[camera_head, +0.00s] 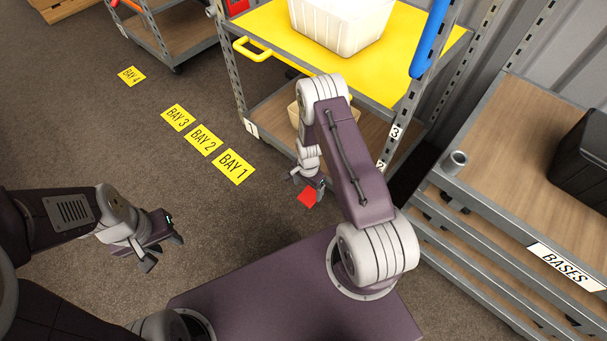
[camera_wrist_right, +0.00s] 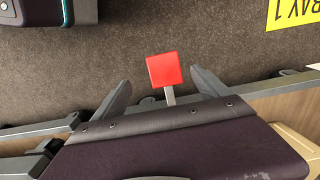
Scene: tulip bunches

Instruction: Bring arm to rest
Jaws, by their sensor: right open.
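My right gripper (camera_head: 310,184) hangs beside the lower shelf of the yellow-topped cart. It is open, with its two fingers spread apart in the right wrist view (camera_wrist_right: 162,84). A red square (camera_head: 307,198) shows just below it in the head view. In the wrist view the red square (camera_wrist_right: 164,69) sits on a short grey stalk and appears between the fingertips, with no finger touching it. My left gripper (camera_head: 163,252) is at the lower left over the bare floor. Its fingers stand apart and nothing shows between them.
The cart's yellow top (camera_head: 275,30) carries a white basket (camera_head: 340,25). A wooden-topped bench (camera_head: 500,140) marked BASES, with a black crate (camera_head: 585,160), stands on the right. Yellow bay signs (camera_head: 233,166) lie on the open floor at left.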

